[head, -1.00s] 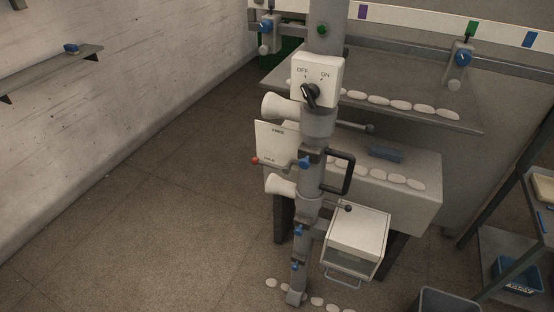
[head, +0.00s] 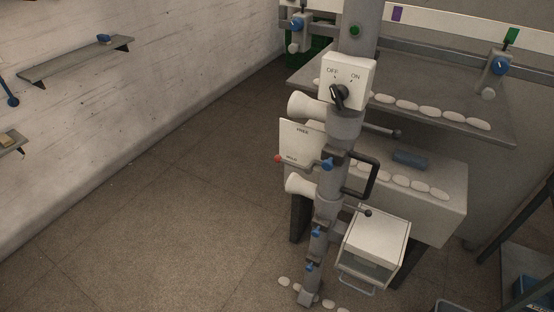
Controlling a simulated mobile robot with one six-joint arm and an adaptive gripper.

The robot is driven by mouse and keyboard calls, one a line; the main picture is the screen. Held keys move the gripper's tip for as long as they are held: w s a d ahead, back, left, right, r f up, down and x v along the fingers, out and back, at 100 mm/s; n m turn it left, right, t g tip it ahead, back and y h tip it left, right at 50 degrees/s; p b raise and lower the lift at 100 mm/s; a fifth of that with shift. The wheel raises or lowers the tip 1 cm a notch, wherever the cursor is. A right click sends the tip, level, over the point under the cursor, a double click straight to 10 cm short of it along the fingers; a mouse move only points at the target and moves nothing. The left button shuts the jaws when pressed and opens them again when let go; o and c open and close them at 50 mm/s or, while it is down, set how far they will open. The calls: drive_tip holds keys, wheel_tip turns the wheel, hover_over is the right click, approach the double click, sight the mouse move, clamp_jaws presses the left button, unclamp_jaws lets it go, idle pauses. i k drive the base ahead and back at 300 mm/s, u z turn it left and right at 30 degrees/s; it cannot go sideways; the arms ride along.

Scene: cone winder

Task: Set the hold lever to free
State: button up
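The hold lever shows as a small red knob (head: 278,158) at the left edge of a white plate (head: 301,140). The plate is marked FREE at the top and HOLD at the bottom. The knob sits low, beside the HOLD mark. The plate is on the left side of the grey column (head: 338,150), between two white cones (head: 306,106). My gripper is not in view.
An OFF/ON switch box (head: 346,83) sits above the plate. A black handle (head: 367,178) and a white box (head: 374,244) stick out on the column's right. A shelf (head: 75,64) hangs on the left wall. The floor (head: 170,220) to the left is clear.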

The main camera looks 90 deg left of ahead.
sight(308, 170)
drive_tip(key=u, duration=0.05)
drive_tip(key=k, duration=1.95)
drive_tip(key=u, duration=1.8)
drive_tip(key=i, duration=0.6)
drive_tip(key=u, duration=0.1)
